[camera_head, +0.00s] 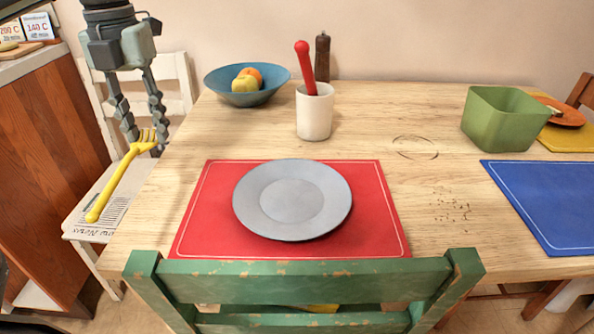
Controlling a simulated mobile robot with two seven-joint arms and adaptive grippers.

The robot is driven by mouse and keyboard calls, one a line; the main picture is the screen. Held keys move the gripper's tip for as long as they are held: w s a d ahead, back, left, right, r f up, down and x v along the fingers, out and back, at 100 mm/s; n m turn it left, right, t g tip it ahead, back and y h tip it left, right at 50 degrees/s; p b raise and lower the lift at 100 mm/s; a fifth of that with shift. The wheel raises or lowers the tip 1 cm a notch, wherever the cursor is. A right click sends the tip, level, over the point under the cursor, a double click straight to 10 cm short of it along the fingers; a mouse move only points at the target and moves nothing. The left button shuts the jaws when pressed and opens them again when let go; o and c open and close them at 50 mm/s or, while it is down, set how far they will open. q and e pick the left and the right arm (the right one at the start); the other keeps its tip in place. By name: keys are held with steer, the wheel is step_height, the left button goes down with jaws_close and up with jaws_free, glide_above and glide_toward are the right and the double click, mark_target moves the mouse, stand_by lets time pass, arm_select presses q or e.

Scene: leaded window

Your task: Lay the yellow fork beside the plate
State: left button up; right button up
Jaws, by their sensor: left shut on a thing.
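My left gripper (142,146) reaches down from the top left and is shut on the yellow fork (120,184) near its tined end. The fork slants, with its tines up by the fingertips and its handle pointing down toward the lower left. It shows over the white chair, left of the table; I cannot tell its height above the seat. The grey plate (292,200) lies flat on the red placemat (192,236), with bare mat to its left and right. My right gripper is not in view.
On the wooden table (420,120) stand a blue bowl (232,97) with fruit, a white cup (314,118) with a red-handled utensil, a dark mill (322,58) and a green container (493,128). A blue placemat (545,190) lies right. A green chair (300,280) stands in front.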

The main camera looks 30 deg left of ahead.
arm_select(q)
steer(key=shift+w+d, duration=0.1)
steer(key=shift+w, duration=0.15)
steer(key=shift+w+d+f, duration=0.1)
steer(key=shift+d, duration=0.05)
steer(key=shift+w+d+f+p, duration=0.35)
steer(key=shift+w+d+p, duration=0.05)
steer(key=shift+w+p, duration=0.1)
steer(key=p, duration=0.2)
glide_above(222, 170)
step_height(222, 170, down, 6)
steer(key=shift+s+r, duration=0.1)
steer(key=shift+r, duration=0.05)
steer(key=shift+f, duration=2.1)
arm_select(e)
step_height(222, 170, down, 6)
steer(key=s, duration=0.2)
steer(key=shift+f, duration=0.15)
arm_select(q)
steer(key=shift+f, duration=0.15)
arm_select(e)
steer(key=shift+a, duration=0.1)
arm_select(q)
steer(key=o, duration=0.9)
steer(key=shift+c, duration=0.2)
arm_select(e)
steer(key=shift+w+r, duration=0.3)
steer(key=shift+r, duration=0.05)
